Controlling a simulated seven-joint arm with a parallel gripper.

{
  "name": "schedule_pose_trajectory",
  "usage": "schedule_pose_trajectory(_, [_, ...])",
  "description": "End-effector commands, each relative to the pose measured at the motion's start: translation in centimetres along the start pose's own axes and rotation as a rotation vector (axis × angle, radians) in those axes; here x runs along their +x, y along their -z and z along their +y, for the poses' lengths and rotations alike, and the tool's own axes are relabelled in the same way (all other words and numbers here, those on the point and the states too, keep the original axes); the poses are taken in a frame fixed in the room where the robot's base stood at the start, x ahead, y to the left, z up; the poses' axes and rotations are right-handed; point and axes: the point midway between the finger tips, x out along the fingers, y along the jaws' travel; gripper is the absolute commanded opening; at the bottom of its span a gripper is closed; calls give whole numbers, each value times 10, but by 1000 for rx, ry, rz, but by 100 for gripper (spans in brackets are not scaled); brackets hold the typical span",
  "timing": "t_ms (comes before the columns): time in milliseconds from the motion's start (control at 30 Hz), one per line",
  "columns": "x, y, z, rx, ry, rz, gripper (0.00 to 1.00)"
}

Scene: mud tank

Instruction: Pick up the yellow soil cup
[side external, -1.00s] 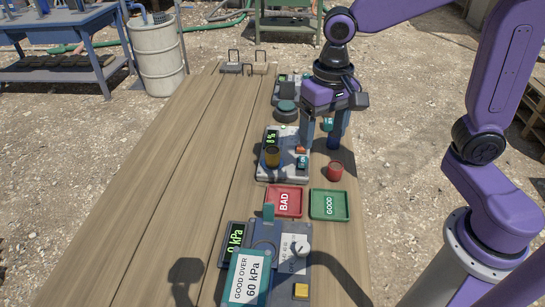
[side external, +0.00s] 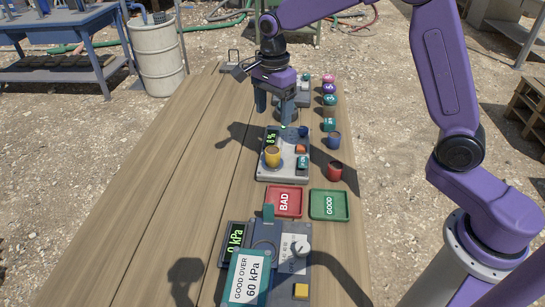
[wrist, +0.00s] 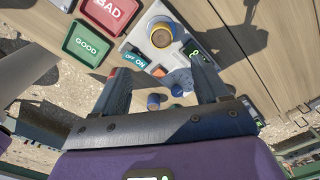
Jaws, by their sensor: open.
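The yellow soil cup (side external: 273,156) stands upright on the grey device (side external: 284,172) with a green display reading a percentage. It has a dark filling on top. In the wrist view the yellow cup (wrist: 162,33) is at the top, beyond the fingertips. My gripper (side external: 273,112) is open and empty, above and behind the cup in the side view, over the far part of that device. In the wrist view the two fingers (wrist: 160,75) stand apart with no cup between their tips. The fingers partly hide the things behind them.
A red cup (side external: 335,171) and a blue cup (side external: 333,140) stand right of the device, with several coloured items in a row behind. A red BAD tray (side external: 284,214) and a green GOOD tray (side external: 343,217) lie in front. The table's left side is clear.

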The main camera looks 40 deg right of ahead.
Motion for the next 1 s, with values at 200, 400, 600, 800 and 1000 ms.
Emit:
schedule_pose_trajectory(200, [43, 1, 1, 0, -5, 1, 74])
schedule_pose_trajectory(400, [76, 1, 1, -1, -4, 1, 74])
schedule_pose_trajectory(600, [90, 0, 0, -2, -1, 0, 74])
schedule_pose_trajectory(800, [110, 2, -1, -2, -3, 1, 74])
schedule_pose_trajectory(1000, [135, 2, -2, -3, -2, 1, 74])
